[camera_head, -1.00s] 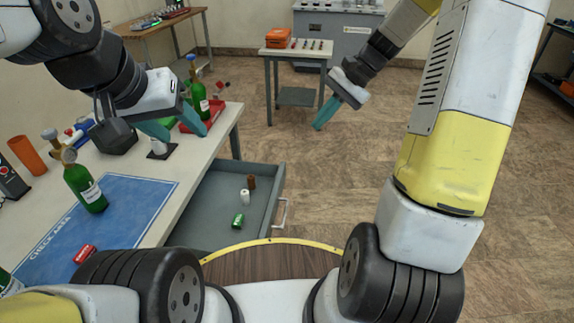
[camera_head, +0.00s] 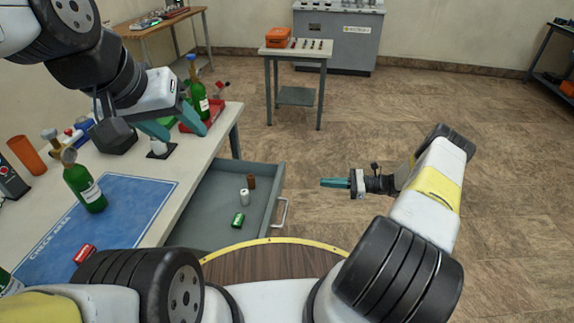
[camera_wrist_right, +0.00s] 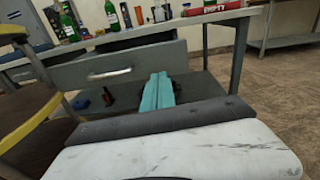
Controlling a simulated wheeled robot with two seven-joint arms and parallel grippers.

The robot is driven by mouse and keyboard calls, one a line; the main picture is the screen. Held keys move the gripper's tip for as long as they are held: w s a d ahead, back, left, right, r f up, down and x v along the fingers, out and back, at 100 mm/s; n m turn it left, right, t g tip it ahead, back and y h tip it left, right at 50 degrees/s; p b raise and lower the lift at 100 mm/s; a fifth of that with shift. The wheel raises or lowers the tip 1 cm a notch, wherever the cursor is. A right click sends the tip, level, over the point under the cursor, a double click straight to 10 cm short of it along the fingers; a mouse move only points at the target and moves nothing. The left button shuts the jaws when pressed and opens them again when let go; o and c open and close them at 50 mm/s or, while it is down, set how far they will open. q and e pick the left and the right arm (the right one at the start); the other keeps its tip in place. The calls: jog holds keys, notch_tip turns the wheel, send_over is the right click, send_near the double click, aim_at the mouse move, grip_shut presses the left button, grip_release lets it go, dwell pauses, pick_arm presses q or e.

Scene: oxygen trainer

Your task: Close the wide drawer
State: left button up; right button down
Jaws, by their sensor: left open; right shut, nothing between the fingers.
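The wide drawer (camera_head: 207,222) is pulled out from under the workbench in the head view. Its front panel with a metal handle (camera_head: 282,212) faces right. Small brown, white and green items lie inside it. The drawer front (camera_wrist_right: 120,66) also shows in the right wrist view. My right gripper (camera_head: 322,182) is shut and empty, to the right of the handle and apart from it, pointing left. Its closed teal fingers also show in the right wrist view (camera_wrist_right: 158,88). My left gripper (camera_head: 187,128) is open above the bench top, near a green bottle.
The workbench (camera_head: 168,210) carries a blue mat (camera_head: 115,215), green bottles (camera_head: 84,188) and an orange cylinder (camera_head: 27,155). A small table (camera_head: 295,52) with an orange box stands at the back. The floor right of the drawer is clear.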

jog(key=f+m+t, duration=0.1)
jog(key=f, duration=0.1)
send_near(283, 181)
jog(key=x, duration=0.4)
jog(key=s+x, duration=0.1)
jog(key=x, duration=0.1)
jog(key=shift+w+a+r, duration=0.15)
jog(key=shift+a+r, duration=0.1)
jog(key=shift+a, duration=0.3)
